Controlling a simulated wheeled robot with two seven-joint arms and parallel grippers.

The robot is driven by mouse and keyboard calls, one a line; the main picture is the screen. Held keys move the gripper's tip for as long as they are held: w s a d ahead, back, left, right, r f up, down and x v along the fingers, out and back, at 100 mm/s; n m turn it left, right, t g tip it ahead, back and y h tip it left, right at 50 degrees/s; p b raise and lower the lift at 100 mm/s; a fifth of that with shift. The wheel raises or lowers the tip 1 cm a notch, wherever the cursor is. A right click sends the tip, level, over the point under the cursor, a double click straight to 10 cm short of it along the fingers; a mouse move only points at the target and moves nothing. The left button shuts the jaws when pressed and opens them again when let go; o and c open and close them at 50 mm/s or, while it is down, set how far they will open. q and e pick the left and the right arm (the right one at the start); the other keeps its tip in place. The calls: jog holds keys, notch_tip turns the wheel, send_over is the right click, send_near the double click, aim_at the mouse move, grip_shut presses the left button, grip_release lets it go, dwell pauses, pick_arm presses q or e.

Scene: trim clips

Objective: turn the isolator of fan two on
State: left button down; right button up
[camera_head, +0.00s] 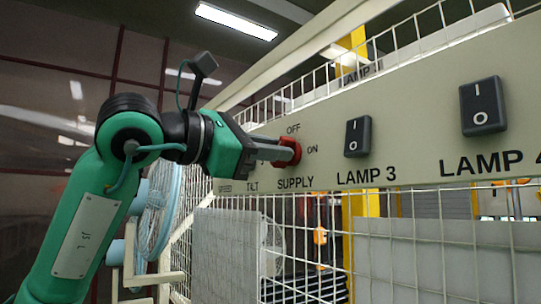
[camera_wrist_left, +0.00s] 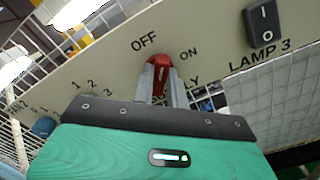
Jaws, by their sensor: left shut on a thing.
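A red isolator handle (camera_head: 289,152) is on the cream panel (camera_head: 410,140), between the words OFF and ON, above the label SUPPLY. It also shows in the left wrist view (camera_wrist_left: 159,62), with a pale mark on it that seems to point between OFF and ON. My left gripper (camera_head: 284,150) is shut on this handle, one finger on each side in the left wrist view (camera_wrist_left: 160,72). The fingers hide part of the handle and the lettering below it. My right gripper is not in view.
Black rocker switches for LAMP 3 (camera_head: 358,136) and LAMP 4 (camera_head: 482,106) stand to the right on the panel. A blue knob (camera_wrist_left: 43,126) and the numbers 1, 2, 3 are at left. A pale blue fan (camera_head: 157,207) and wire mesh (camera_head: 440,235) are beyond.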

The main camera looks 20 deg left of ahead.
pick_arm(q)
jog(key=shift+f+m+b, duration=0.2)
jog(key=shift+m+b, duration=0.3)
jog(key=shift+m, duration=4.6)
jog(key=shift+d, duration=0.1)
jog(key=c, duration=1.4)
grip_release()
jog(key=shift+s, duration=0.1)
jog(key=b+v, duration=0.4)
jog(key=v, duration=1)
